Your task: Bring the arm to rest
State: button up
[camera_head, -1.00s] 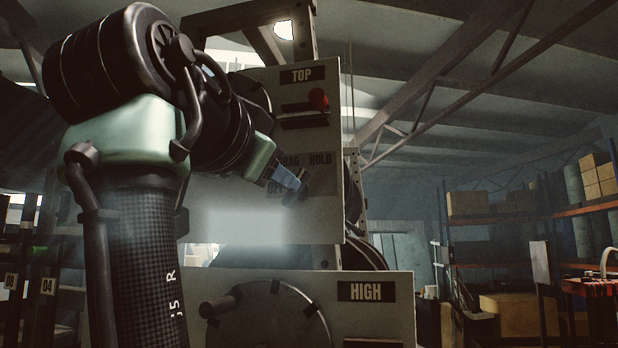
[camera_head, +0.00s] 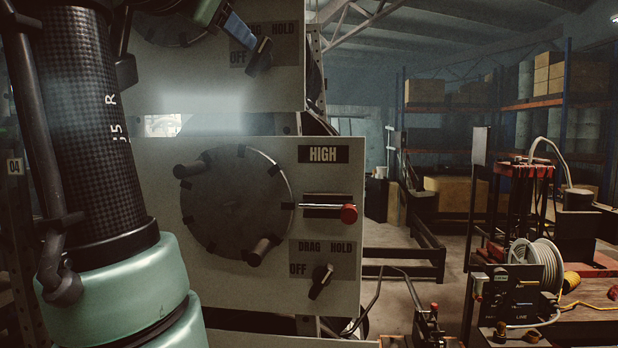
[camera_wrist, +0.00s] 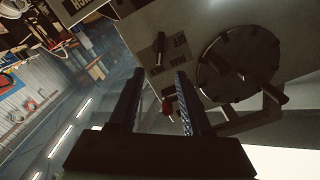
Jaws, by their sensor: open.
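My gripper (camera_wrist: 161,73) is open and empty in the wrist view, its two dark fingers apart. Its tips point at a black selector knob (camera_wrist: 160,47) on the upper panel, which shows just past the tips with a gap in the picture. In the head view only a bluish finger (camera_head: 238,30) shows at the top edge, up and left of that knob (camera_head: 258,54); whether they touch is unclear. My arm fills the left side. Its upper part is out of frame.
The lower panel marked HIGH (camera_head: 323,154) carries a round dial (camera_head: 232,205), a red-tipped lever (camera_head: 348,214) and another black selector (camera_head: 320,282). A bench with a hose reel (camera_head: 537,267) stands at the right. Shelves (camera_head: 565,100) line the back. Floor shows between.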

jog(key=s+d+f+n+t+y+b, duration=0.1)
jog(key=s+d+f+n+t+b, duration=0.25)
jog(key=f, duration=0.35)
jog(key=s+d+f+n+t+b, duration=0.25)
jog(key=d+f, duration=0.25)
jog(key=f, duration=0.3)
jog(key=s+d+f+t+b, duration=0.1)
jog(key=s+d+f+t, duration=0.2)
jog(key=s, duration=0.7)
jog(key=shift+s+d+n, duration=0.15)
jog(key=shift+d+n, duration=0.15)
jog(key=shift+d, duration=0.25)
